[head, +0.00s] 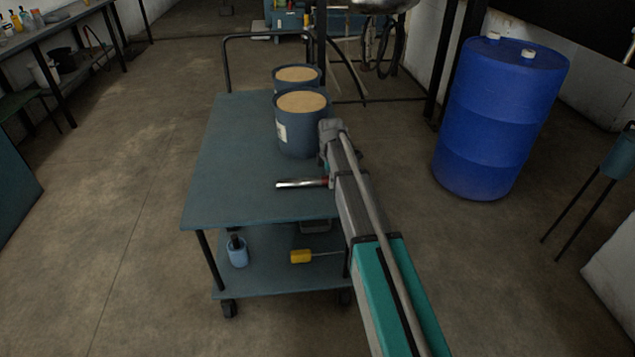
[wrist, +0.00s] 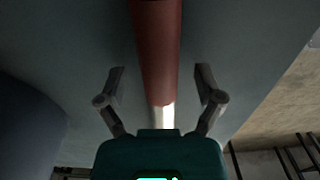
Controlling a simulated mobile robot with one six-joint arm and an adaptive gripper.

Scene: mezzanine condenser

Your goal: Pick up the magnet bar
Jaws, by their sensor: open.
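The magnet bar (head: 300,183) lies on the top of the blue-grey cart (head: 235,160), its shiny metal end pointing left and its red part running behind my arm. In the wrist view the red part of the bar (wrist: 158,50) runs up the middle of the picture, with a pale metal length below it. My gripper (wrist: 160,70) is open, with one finger on each side of the bar and a gap on both sides. It appears to be above the bar; the exact height is unclear. In the head view my arm hides most of the gripper.
Two blue tubs (head: 302,138) filled with tan material stand on the cart just beyond the bar. A blue drum (head: 503,120) stands on the floor at right. The cart top's left side is clear.

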